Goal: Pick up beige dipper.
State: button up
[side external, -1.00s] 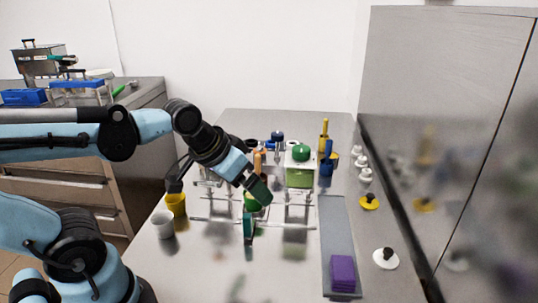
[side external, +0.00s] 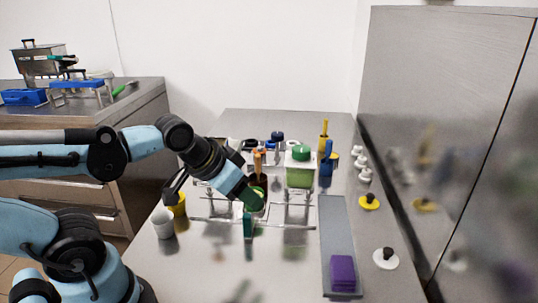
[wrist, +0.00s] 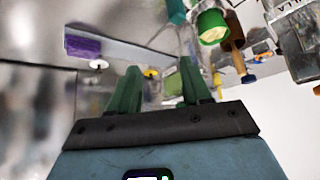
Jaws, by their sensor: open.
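No clearly beige dipper stands out. A tan-orange upright handle (side external: 257,161) stands among the items behind the wire rack, left of the green-lidded jar, and its lower part is hidden. A brown, tube-like piece (wrist: 235,47) shows at the upper right in the wrist view; I cannot tell if it is the same thing. My gripper (side external: 250,199) is low over the rack, in front of the tan-orange handle. In the wrist view its green fingers (wrist: 160,75) are spread apart with nothing between them.
The wire rack (side external: 290,227) lies close to my gripper. A green-lidded jar (side external: 300,172) and blue tool (side external: 326,165) stand to its right. A purple block (side external: 342,272) sits on a grey tray (side external: 337,225). Yellow cup (side external: 179,207) and white cup (side external: 162,223) stand left. The front counter is mostly clear.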

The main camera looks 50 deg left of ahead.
jog(key=shift+w, duration=0.1)
notch_tip(320, 180, up, 5)
jog(key=n+g, duration=0.7)
jog(key=n, duration=0.3)
send_over(258, 172)
jog(key=shift+w+a+f+n, duration=0.2)
jog(key=shift+a+f+n, duration=0.05)
jog(key=shift+f+n, duration=0.15)
jog(key=shift+f, duration=0.25)
notch_tip(258, 172, down, 11)
jog(key=shift+a+f, duration=0.1)
jog(key=shift+f, duration=0.1)
